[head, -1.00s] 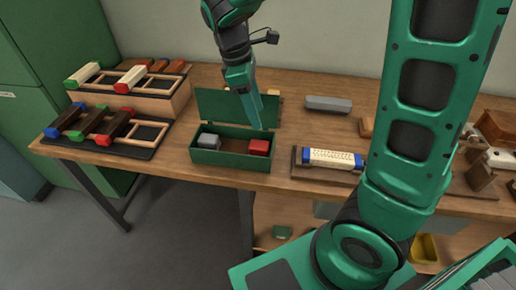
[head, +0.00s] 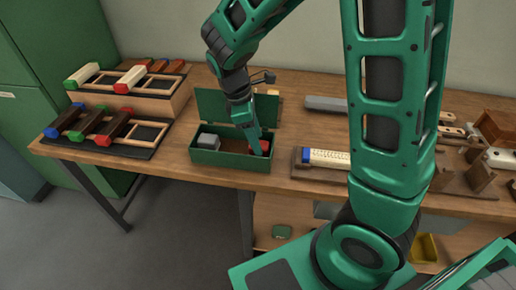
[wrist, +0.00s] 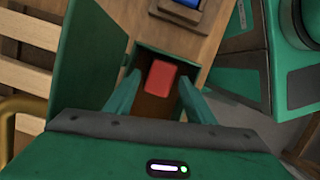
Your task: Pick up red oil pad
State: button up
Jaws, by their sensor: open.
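The red oil pad (head: 265,146) sits in the right end of an open green box (head: 228,160) on the workbench. My gripper (head: 257,150) points down over that end of the box and partly covers the pad in the head view. In the wrist view the red pad (wrist: 161,78) lies between and a little beyond the two green fingers (wrist: 155,95), with a gap on each side. The gripper is open and empty. A grey pad (head: 208,140) sits in the left end of the box.
The green lid (head: 222,104) stands up behind the box. A blue-ended perforated block (head: 326,156) on a dark base is right of it. A grey bar (head: 325,104) lies behind. Racks of brushes (head: 105,127) stand at left. My arm hides part of the bench.

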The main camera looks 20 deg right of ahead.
aim_at(262, 144)
jog(key=shift+s+d+f, duration=0.1)
jog(key=shift+d+f, duration=0.05)
jog(key=shift+f, duration=0.4)
jog(key=c, duration=0.9)
jog(key=shift+r, duration=0.15)
jog(key=shift+r, duration=0.65)
notch_tip(262, 144, up, 2)
jog(key=shift+r, duration=0.25)
jog(key=w+a+r, duration=0.1)
jog(key=a+r, duration=0.1)
jog(key=a, duration=0.1)
jog(key=a+r, duration=0.2)
jog(key=a, duration=0.2)
jog(key=w+a+r, duration=0.1)
jog(key=a+r, duration=0.2)
jog(key=a, duration=0.1)
jog(key=shift+w+a, duration=0.25)
jog(key=shift+w, duration=0.05)
